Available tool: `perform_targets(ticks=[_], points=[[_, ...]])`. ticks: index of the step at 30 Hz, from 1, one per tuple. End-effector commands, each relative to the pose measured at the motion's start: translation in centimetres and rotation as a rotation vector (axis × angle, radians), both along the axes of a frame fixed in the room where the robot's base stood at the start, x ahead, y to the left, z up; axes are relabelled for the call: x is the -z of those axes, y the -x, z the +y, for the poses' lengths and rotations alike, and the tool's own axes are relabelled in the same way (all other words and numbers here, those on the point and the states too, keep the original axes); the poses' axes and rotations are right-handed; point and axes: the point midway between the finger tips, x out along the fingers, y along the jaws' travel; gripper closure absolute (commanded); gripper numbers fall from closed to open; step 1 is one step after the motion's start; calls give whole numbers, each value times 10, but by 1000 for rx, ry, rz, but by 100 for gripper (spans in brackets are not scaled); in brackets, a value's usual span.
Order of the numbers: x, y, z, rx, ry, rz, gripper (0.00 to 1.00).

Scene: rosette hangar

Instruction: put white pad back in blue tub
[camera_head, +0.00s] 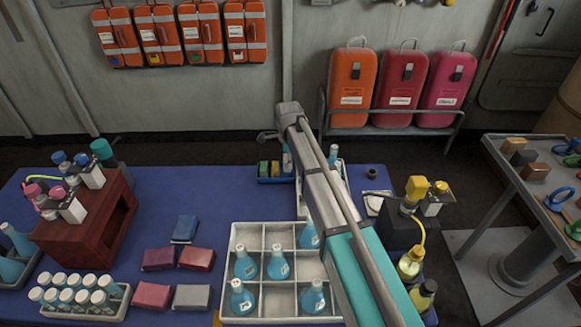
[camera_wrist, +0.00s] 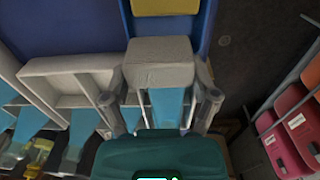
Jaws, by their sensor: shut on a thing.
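In the wrist view my gripper (camera_wrist: 160,88) is shut on the white pad (camera_wrist: 160,62), a pale grey-white block with a finger at each side. The pad overlaps the near end of the blue tub (camera_wrist: 207,28). I cannot tell whether it is above the tub or inside it. A yellow pad (camera_wrist: 166,6) shows further along the tub. In the head view the blue tub (camera_head: 262,181) lies at the back edge of the table, just left of my arm, with yellow and green pads in it.
A divided white tray with blue flasks (camera_head: 275,268) stands in front of the tub, and another white tray (camera_wrist: 75,68) is left of the pad in the wrist view. Red and grey packs (camera_head: 192,297) lie left. A red-brown rack (camera_head: 85,222) stands further left.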

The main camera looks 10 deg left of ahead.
Motion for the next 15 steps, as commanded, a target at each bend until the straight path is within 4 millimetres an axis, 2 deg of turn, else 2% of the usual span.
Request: perform_targets(ticks=[6,15], points=[[14,-10,3,0,0,0,62],[38,-8,2,0,0,0,62]])
